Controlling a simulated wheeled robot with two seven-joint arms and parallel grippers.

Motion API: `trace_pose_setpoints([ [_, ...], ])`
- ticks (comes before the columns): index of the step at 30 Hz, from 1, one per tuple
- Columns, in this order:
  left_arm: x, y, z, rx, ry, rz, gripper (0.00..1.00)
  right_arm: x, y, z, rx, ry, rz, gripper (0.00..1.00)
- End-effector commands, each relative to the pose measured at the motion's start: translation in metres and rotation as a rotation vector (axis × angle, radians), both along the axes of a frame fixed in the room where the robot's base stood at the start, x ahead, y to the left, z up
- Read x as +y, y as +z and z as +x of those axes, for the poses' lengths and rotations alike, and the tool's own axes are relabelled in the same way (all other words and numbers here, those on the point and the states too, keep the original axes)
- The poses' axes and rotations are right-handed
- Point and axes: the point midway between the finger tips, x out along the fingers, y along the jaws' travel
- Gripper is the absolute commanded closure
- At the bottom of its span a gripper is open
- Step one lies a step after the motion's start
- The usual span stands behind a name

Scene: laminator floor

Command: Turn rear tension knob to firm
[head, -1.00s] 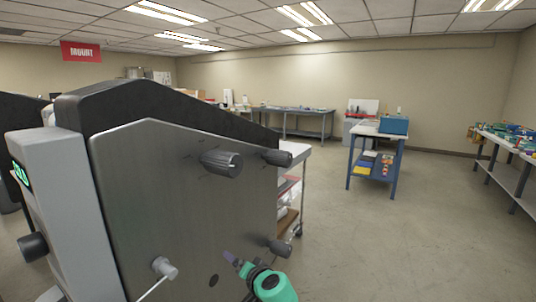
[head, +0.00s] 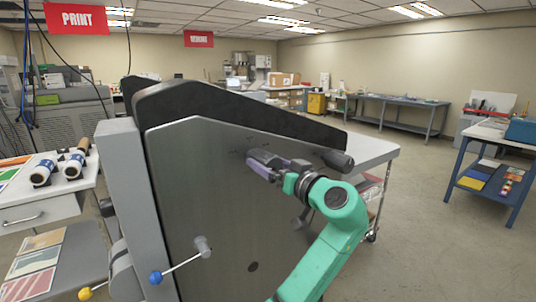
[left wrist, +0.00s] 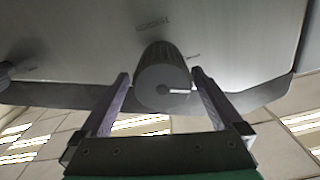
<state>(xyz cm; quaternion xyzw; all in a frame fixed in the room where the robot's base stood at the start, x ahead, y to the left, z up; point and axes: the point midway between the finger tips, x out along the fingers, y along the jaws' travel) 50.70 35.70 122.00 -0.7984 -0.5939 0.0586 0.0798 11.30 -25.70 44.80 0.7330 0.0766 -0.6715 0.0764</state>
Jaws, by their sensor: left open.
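The dark ribbed tension knob (left wrist: 160,72) sticks out of the grey side panel (head: 205,165) of the machine. In the left wrist view a white mark on its face points right, and small panel lettering beside it is too blurred to read. My left gripper (head: 264,162) is open at the panel's upper part, its purple fingers on either side of the knob. In the left wrist view the fingers (left wrist: 160,77) show narrow gaps to the knob. In the head view the gripper largely covers this knob. My right gripper is not in view.
Another dark knob (head: 338,160) sits at the panel's right edge. A lever with a blue ball (head: 155,278) sticks out low on the panel. A white cart (head: 370,152) stands behind the machine. Open floor (head: 430,200) lies to the right.

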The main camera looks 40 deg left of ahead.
Motion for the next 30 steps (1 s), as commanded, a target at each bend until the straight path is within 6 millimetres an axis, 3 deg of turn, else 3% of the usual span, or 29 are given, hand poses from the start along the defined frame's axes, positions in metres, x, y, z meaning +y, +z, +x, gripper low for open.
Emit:
trace_pose_setpoints([
  [4,0.015,0.001,0.004,0.001,0.001,0.000,0.00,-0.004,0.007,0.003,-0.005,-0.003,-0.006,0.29],
  [11,0.017,-0.001,0.005,0.000,0.000,0.000,0.00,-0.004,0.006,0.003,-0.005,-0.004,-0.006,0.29],
  [14,0.017,-0.001,0.005,0.000,-0.001,0.000,0.31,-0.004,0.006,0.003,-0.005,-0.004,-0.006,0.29],
  [18,0.016,-0.001,0.005,0.001,-0.001,0.000,0.82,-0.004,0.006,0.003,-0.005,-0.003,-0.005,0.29],
  [30,0.016,-0.001,0.006,0.061,-0.002,0.017,0.82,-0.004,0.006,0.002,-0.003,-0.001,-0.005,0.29],
])
